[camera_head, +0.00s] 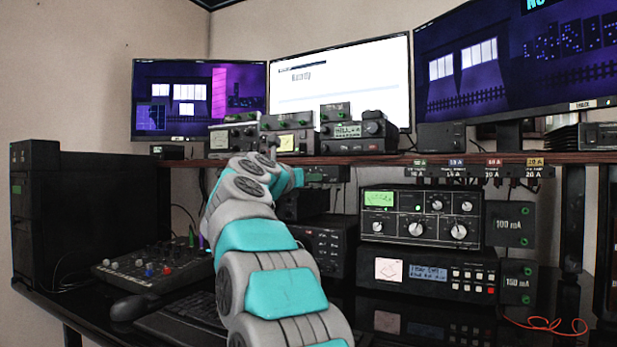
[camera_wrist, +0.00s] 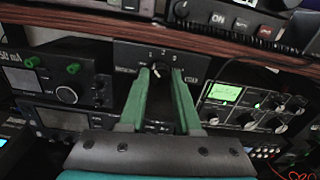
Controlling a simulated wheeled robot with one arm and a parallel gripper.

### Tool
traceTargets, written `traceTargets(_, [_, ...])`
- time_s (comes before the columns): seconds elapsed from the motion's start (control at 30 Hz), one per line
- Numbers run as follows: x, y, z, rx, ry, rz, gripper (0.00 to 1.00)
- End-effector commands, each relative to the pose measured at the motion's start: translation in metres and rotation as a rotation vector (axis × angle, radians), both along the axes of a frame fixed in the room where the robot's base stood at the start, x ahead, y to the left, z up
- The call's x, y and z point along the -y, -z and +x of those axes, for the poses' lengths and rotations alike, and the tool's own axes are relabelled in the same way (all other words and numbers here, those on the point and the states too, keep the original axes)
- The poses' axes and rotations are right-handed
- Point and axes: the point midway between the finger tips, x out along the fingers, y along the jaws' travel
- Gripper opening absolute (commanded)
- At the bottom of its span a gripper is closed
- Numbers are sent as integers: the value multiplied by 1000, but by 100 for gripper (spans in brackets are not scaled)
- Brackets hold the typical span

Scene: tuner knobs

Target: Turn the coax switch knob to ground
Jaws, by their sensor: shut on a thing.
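The coax switch (camera_wrist: 172,52) is a dark panel under the wooden shelf in the wrist view. It has marks 1, 2 and 3 along its top and small blurred words at its left and right. Its knob (camera_wrist: 159,71) is dark with a pale mark near the top. My gripper (camera_wrist: 161,73) has two green fingers, one on each side of the knob, shut on it. The fingers hide the knob's sides and part of the panel. In the head view my arm hides the gripper's grasp and the knob.
The wooden shelf edge (camera_wrist: 110,22) runs just above the switch. A black unit with green knobs (camera_wrist: 60,70) stands to the left, and a metered radio (camera_wrist: 245,108) close to the right. In the head view, a mixer (camera_head: 150,268) lies on the desk left of my arm.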

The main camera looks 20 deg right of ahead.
Motion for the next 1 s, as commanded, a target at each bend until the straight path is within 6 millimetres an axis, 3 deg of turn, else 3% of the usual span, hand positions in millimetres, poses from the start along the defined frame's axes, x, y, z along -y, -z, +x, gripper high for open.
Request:
traceTargets(0.6, [-1,-3,1,-367,-5,-283,0])
traceTargets(1.0, [-1,-1,0,-488,-4,-380,0])
